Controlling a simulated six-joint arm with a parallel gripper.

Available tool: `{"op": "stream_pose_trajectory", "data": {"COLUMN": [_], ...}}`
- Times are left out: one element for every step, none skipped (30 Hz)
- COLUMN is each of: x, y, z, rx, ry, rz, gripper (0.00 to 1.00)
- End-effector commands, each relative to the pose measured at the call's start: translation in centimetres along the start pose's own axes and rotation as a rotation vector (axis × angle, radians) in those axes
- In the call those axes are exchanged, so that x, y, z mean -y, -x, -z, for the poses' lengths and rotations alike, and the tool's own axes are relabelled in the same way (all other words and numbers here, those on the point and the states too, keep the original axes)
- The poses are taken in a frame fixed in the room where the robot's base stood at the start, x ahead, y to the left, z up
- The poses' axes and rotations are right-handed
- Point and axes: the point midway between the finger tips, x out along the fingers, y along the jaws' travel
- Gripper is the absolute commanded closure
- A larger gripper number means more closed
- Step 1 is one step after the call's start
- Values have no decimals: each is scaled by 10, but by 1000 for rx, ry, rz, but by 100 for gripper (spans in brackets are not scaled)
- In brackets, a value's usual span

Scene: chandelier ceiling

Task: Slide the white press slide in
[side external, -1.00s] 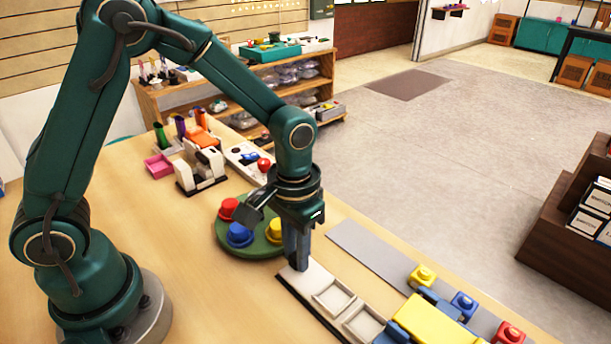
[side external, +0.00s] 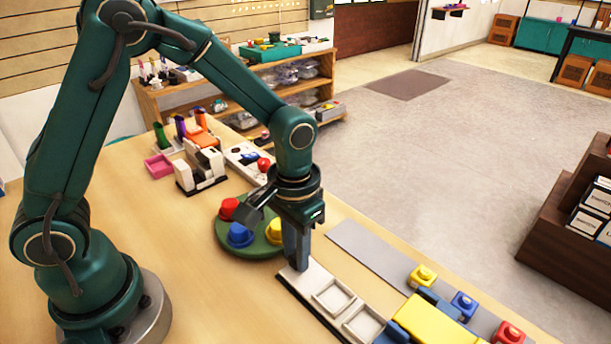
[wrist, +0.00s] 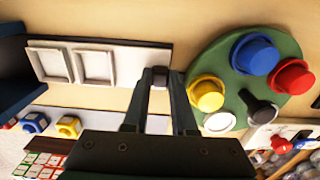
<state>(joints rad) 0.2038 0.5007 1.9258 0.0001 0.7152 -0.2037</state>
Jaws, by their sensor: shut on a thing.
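The white press slide (side external: 314,281) is a long flat white bar with two square recessed trays, lying on a dark base on the table. It also shows in the wrist view (wrist: 126,66), running left from my gripper. The yellow and blue press (side external: 433,322) stands at the slide's other end, partly cut off by the picture's lower edge.
A round green tray (side external: 225,243) with red, blue and yellow pegs stands close behind my gripper. A grey strip (side external: 365,255) carries yellow, blue and red blocks along the table's far edge. A white device (side external: 201,170) stands farther back.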

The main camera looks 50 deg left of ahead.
Motion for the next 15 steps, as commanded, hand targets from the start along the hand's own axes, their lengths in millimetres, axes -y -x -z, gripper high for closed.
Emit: {"op": "stream_pose_trajectory", "data": {"x": [0,0,0,0,0,0,0,0,0,0,0,0,-1,-2,-5], "y": [1,1,1,1,1,1,1,1,1,1,1,1,1,1,1], "z": [0,0,0,0,0,0,0,0,0,0,0,0,0,0,0], "rx": [0,0,0,0,0,0,0,0,0,0,0,0,0,-1,-1], "ry": [0,0,0,0,0,1,1,1,1,1,1,1,0,-1,-2], "rz": [0,0,0,0,0,0,0,0,0,0,0,0,0,-1,-1], "gripper": [100,100,100,100,100,100,100,100,100,100,100,100,100,100,100]}}
